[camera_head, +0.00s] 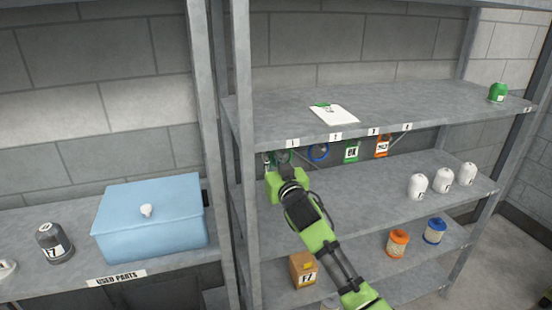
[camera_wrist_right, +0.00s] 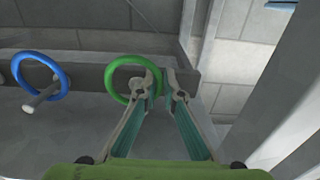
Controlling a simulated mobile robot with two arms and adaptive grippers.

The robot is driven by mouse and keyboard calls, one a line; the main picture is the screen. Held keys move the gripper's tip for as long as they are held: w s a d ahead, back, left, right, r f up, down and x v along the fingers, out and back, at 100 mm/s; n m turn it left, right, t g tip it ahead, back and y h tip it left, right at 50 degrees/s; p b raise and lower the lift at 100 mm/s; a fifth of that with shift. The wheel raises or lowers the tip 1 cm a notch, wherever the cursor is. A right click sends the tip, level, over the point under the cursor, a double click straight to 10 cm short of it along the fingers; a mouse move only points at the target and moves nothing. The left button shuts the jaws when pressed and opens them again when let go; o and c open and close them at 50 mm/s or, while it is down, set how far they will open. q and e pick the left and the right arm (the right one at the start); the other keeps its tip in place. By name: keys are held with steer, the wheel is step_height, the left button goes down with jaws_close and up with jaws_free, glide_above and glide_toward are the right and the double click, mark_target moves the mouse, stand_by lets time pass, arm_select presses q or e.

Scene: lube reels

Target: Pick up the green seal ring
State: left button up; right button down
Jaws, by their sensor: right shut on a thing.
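The green seal ring (camera_wrist_right: 118,72) hangs around a peg in the right wrist view, with its right side between my right gripper's fingertips (camera_wrist_right: 158,84). The fingers are shut on that side of the ring. In the head view my right gripper (camera_head: 276,170) reaches under the upper shelf at the left end of the peg row, and a small part of the green ring (camera_head: 284,155) shows just beyond it. My left gripper is not in view.
A blue ring (camera_wrist_right: 62,76) hangs on its own peg beside the green one. The shelf upright (camera_head: 243,150) is close on the left. White canisters (camera_head: 442,180) stand at right on the middle shelf.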

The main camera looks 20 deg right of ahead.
steer(key=shift+r, duration=0.1)
steer(key=shift+r, duration=0.2)
steer(key=shift+r+b, duration=0.45)
steer(key=shift+r, duration=0.05)
steer(key=s+b, duration=0.3)
steer(key=s, duration=1.5)
steer(key=shift+d, duration=0.3)
steer(key=shift+f, duration=0.15)
